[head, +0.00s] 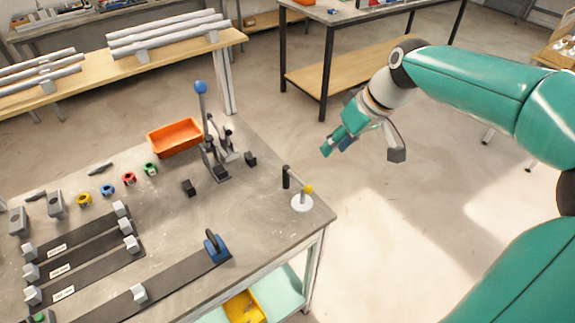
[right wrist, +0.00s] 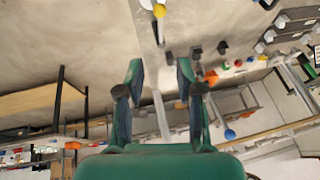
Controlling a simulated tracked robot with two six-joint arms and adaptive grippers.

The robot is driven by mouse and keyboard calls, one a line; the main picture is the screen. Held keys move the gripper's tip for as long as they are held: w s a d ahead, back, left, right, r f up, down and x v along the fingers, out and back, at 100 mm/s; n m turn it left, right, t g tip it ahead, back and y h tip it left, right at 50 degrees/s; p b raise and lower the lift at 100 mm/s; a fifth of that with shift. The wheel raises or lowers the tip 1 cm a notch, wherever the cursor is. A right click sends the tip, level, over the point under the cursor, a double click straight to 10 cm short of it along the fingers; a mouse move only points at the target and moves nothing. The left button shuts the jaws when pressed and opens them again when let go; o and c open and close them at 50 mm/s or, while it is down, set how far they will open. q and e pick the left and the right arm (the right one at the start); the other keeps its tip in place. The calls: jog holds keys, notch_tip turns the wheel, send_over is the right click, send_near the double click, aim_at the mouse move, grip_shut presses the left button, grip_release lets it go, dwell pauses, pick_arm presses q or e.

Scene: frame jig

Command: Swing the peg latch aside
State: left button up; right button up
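What looks like the peg latch stands near the right corner of the grey bench (head: 262,225). It has a round white base (head: 302,204), a yellow knob (head: 308,189), a thin bar and a black grip (head: 286,178) at the bar's far left end. In the right wrist view, the yellow knob (right wrist: 159,11) and black grip (right wrist: 168,57) show at the top, beyond the fingertips. My right gripper (head: 362,150) is open and empty, in the air right of the bench, apart from the latch. It also shows in the right wrist view (right wrist: 161,75). My left gripper is not in view.
A toggle clamp with a blue knob (head: 200,87) stands behind the latch, with an orange tray (head: 175,138) beside it. A blue block with a dark handle (head: 216,247) sits on a dark strip in front. Several coloured rings lie left. Floor right of the bench is clear.

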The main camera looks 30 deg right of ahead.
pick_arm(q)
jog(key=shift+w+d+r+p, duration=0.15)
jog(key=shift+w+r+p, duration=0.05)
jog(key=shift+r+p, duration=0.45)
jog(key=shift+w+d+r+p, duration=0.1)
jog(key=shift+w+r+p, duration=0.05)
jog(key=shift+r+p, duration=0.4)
pick_arm(e)
send_near(297, 180)
jog(key=x, duration=0.8)
jog(key=shift+s+d+f, duration=0.2)
jog(key=shift+s+d, duration=0.05)
jog(key=shift+s, duration=0.05)
grip_shut()
